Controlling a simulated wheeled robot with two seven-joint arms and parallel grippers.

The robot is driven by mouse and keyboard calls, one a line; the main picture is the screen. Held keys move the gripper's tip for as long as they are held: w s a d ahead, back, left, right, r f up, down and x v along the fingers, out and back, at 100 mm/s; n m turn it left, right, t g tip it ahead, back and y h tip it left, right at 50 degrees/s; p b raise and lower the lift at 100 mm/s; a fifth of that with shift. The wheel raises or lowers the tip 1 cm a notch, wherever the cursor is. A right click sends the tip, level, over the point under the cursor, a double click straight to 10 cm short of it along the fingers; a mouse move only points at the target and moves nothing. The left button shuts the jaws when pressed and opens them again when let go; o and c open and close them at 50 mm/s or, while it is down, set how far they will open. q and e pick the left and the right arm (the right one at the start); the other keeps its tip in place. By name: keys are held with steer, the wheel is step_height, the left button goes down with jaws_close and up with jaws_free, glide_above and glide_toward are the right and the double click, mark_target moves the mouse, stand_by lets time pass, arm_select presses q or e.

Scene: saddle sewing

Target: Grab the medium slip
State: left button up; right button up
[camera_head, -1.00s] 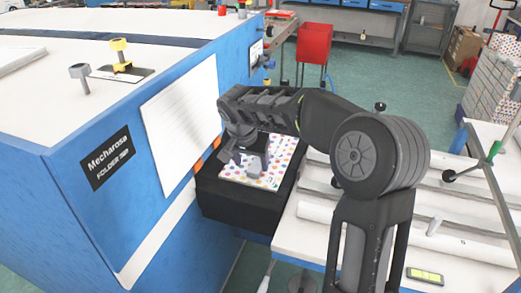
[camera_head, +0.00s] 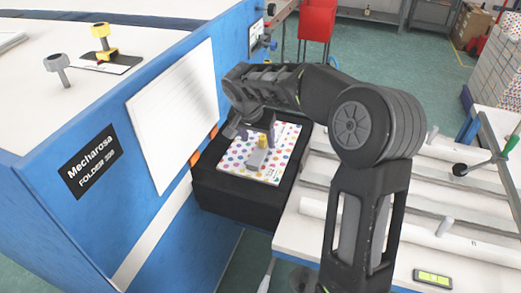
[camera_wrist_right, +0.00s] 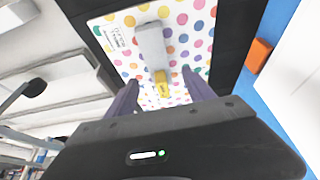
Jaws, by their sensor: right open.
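A grey slip-like piece with a yellow end (camera_head: 257,157) lies on a polka-dot printed sheet (camera_head: 236,157) in the black tray (camera_head: 235,202) in the head view. No readable marking tells me its size. My right gripper (camera_head: 258,131) is open just above and beside the yellow end. In the right wrist view the grey piece (camera_wrist_right: 153,45) stands out on the dotted sheet (camera_wrist_right: 192,30). Its yellow end points between the open fingers of my right gripper (camera_wrist_right: 160,79). I cannot tell whether the fingers touch it. My left gripper is not in view.
The blue folder machine (camera_head: 150,195) stands close at the left of the tray. A white table with long rails (camera_head: 385,215) lies at the right. A red bin (camera_head: 317,20) stands behind. An orange block (camera_wrist_right: 259,52) sits by the tray.

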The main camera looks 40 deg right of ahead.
mark_target(261, 149)
steer(key=p+x, duration=0.1)
steer(key=x, duration=0.3)
steer(key=shift+d+f+p, duration=0.1)
steer(key=shift+f+p, duration=0.2)
steer(key=shift+f, duration=0.1)
steer(key=shift+d+f, duration=0.1)
steer(key=shift+f, duration=0.1)
stand_by(0.3)
jaws_close()
stand_by(0.6)
